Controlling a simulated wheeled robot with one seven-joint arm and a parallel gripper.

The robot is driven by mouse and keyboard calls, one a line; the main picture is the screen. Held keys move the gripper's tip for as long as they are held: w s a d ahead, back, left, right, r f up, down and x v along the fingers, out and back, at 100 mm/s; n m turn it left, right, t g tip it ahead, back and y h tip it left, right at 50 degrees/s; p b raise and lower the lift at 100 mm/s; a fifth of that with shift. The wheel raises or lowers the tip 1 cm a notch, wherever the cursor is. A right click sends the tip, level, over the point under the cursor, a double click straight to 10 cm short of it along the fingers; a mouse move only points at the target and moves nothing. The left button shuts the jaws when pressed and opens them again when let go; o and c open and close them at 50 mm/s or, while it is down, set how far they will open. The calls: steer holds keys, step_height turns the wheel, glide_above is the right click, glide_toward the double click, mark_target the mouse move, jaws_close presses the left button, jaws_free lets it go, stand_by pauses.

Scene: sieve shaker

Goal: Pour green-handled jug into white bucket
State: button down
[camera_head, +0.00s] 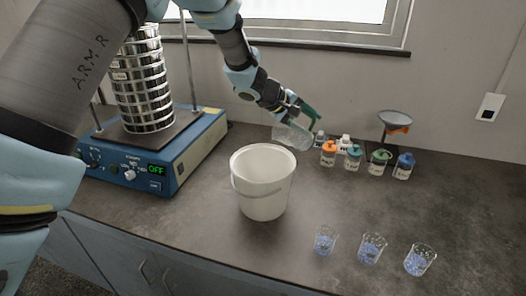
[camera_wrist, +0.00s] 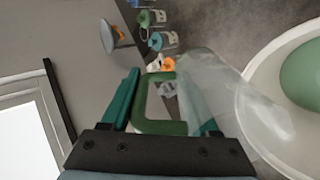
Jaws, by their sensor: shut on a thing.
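My gripper (camera_head: 303,108) is shut on the green handle (camera_wrist: 160,126) of a clear jug (camera_head: 291,136). In the head view the jug is tilted and sits just beyond and to the right of the white bucket (camera_head: 262,190). The bucket stands upright on the bench with its open top up. In the wrist view my gripper (camera_wrist: 163,100) has the handle between its fingers. The clear jug body (camera_wrist: 225,85) overlaps the bucket's rim (camera_wrist: 262,75) there. A pale green round surface shows inside the bucket. I see no stream from the jug.
A blue sieve shaker (camera_head: 185,150) with a metal sieve stack (camera_head: 142,85) stands at the left. Several small capped bottles (camera_head: 353,156) and a funnel on a stand (camera_head: 396,120) are at the back right. Three glasses with blue contents (camera_head: 371,248) stand near the front edge.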

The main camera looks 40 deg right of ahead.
steer(key=shift+r+p, duration=0.25)
steer(key=shift+p, duration=0.2)
